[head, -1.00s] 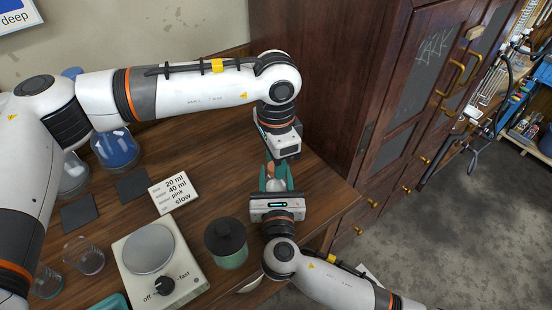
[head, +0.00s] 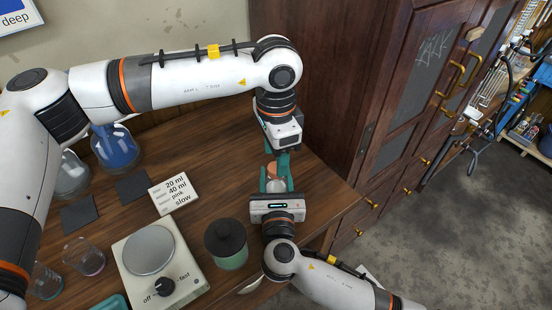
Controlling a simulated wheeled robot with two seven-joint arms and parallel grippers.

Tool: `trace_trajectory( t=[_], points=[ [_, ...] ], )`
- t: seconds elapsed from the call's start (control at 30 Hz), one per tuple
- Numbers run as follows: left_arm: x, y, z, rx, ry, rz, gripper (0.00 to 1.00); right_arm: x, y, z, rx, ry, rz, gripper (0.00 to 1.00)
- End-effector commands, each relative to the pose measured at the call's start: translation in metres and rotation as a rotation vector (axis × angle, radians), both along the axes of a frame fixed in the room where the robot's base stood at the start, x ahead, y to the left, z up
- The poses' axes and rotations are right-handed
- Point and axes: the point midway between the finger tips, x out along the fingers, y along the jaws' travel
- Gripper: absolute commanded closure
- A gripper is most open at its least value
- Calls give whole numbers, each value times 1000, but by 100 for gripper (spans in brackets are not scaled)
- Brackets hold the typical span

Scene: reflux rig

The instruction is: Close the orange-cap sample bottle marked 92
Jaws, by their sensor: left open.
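The sample bottle (head: 277,186) shows as a small pale shape at the right end of the table, with an orange-brown cap (head: 274,170) at its upper end. I cannot read its number or tell if the cap sits fully on it. My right gripper (head: 277,182) comes from below in the picture, its teal fingers on both sides of the bottle, seemingly gripping it. My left gripper (head: 280,158) is open and points down just above the cap; its fingertips partly hide the space there. I cannot tell if they touch the cap.
A white note card (head: 174,192), dark pads (head: 132,187), a blue flask (head: 117,150) and beakers are further left. A wooden cabinet (head: 340,80) closes off the right.

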Motion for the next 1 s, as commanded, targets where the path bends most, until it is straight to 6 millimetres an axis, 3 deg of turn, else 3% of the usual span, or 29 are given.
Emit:
trace_trajectory(
  t=[0.17, 0.57, 0.77, 1.0],
  points=[
    [0, 0, 20, 0, -1, 0, 48, 0, 0, 0, -1, 1, 0, 100],
    [0, 0, 21, 0, 1, 55, 52, 0, 0, 0, -1, 1, 0, 100],
    [0, 0, 22, -1, 1, 375, 52, 0, 0, 0, 0, 0, 0, 100],
    [0, 0, 26, -1, 2, 946, 52, 0, 0, 0, 0, 0, 0, 100]
  ],
)
